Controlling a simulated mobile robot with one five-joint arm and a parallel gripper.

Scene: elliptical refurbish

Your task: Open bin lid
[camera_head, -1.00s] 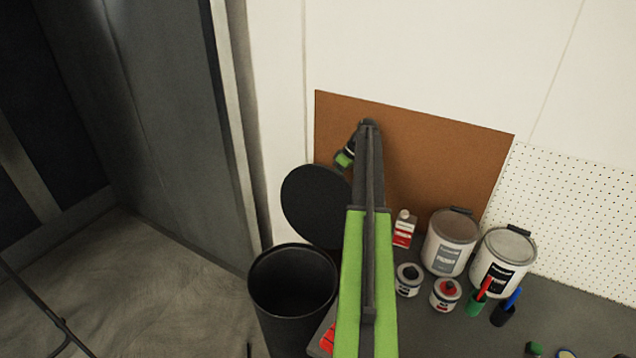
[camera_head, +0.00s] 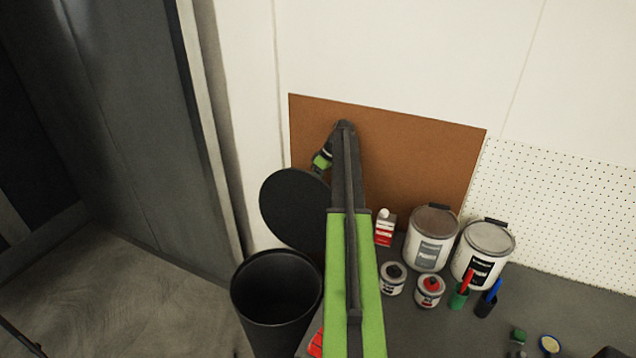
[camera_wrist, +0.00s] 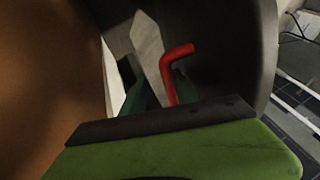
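The black bin (camera_head: 238,310) stands at lower centre in the head view, its round mouth uncovered and its inside dark. Its round black lid (camera_head: 290,205) stands raised, roughly upright, behind the mouth. My green and black arm reaches over the lid's right side. My gripper (camera_head: 322,160) hangs from the arm's far end at the lid's top edge, its fingertips hidden. In the wrist view, my gripper (camera_wrist: 158,92) shows dark green fingers against a dark curved surface, probably the lid. A red bent piece and a pale pointed shape show between them. Contact and finger opening are unclear.
Right of my arm, a dark worktop (camera_head: 420,330) holds a red-and-white bottle (camera_head: 385,230), two large paint cans (camera_head: 430,250), small tins (camera_head: 429,292) and red and blue handled tools. A brown board (camera_head: 420,150) stands behind. Open floor (camera_head: 130,290) lies left of the bin.

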